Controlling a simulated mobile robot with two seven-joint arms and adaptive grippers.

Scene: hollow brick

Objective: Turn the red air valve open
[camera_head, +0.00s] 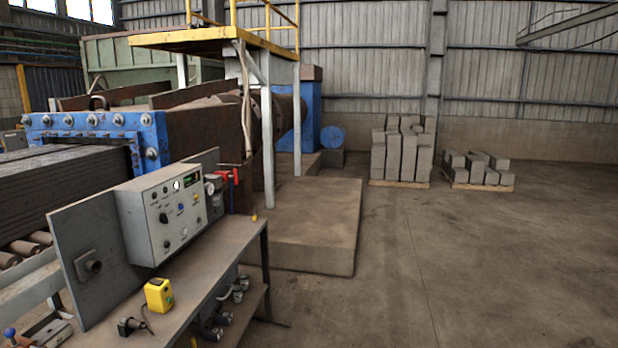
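The red air valve (228,176) shows as a small red handle just right of the grey control box, near the far end of the workbench. It stands beside a round pressure gauge (210,188). It is small here, and I cannot tell whether the valve is open or closed. Neither of my grippers is in view.
The grey control box (165,213) with knobs and lights stands on the workbench (217,262). A yellow device (158,295) and a small black item (131,326) lie at the bench's near end. A blue-framed machine (92,127) stands behind. The floor at right (470,270) is clear.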

